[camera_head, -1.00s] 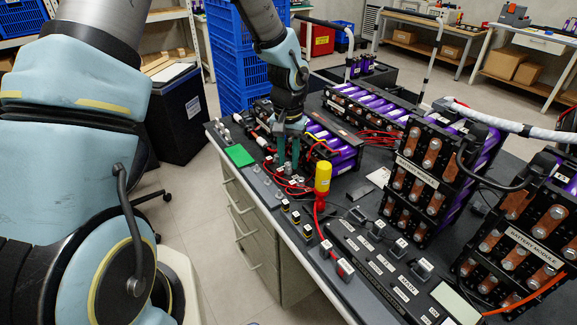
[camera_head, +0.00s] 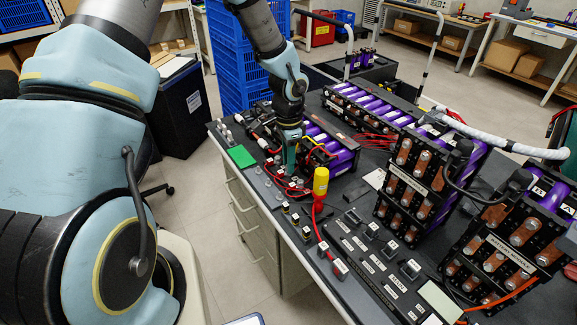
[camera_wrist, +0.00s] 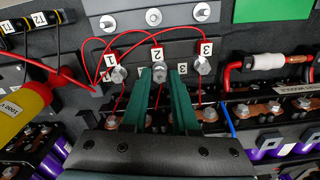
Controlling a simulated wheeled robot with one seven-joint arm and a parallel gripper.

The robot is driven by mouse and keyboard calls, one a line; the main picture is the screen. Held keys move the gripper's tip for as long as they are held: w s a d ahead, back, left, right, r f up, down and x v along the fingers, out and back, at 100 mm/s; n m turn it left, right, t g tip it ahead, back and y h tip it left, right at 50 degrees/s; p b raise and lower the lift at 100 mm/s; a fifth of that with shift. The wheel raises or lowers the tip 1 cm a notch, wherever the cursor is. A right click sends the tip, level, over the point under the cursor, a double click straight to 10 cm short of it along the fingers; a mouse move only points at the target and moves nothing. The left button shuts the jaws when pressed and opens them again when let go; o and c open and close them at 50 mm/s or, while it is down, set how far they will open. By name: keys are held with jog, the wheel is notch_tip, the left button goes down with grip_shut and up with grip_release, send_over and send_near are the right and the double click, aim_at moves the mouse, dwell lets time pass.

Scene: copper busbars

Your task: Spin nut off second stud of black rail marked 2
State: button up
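My gripper (camera_wrist: 161,80) points down with its two green fingers at a small silver nut and stud (camera_wrist: 159,72) beside a white label 2 (camera_wrist: 157,54). The fingertips are on either side of this nut with a narrow gap between them. I cannot tell whether they touch it. Similar silver nuts stand at label 1 (camera_wrist: 118,73) and label 3 (camera_wrist: 203,66), with red wires by them. In the head view my gripper (camera_head: 290,165) is low over the bench, and its fingers hide the nut there. Which black rail bears the mark 2 is unclear.
A green pad (camera_head: 241,156) lies at the bench's left edge. Purple battery modules (camera_head: 330,150) stand just behind my gripper. Several round silver pieces (camera_wrist: 153,17) sit on a grey strip.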

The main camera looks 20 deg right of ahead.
grip_shut()
jog(key=shift+f+n+b, duration=0.1)
jog(key=shift+n+b, duration=0.45)
jog(key=shift+n, duration=0.65)
jog(key=shift+r+n, duration=0.2)
jog(key=shift+n, duration=0.4)
jog(key=n+b, duration=0.1)
jog(key=n, duration=0.2)
jog(key=shift+r+p, duration=0.25)
jog(key=shift+p, duration=0.05)
jog(key=shift+r, duration=0.35)
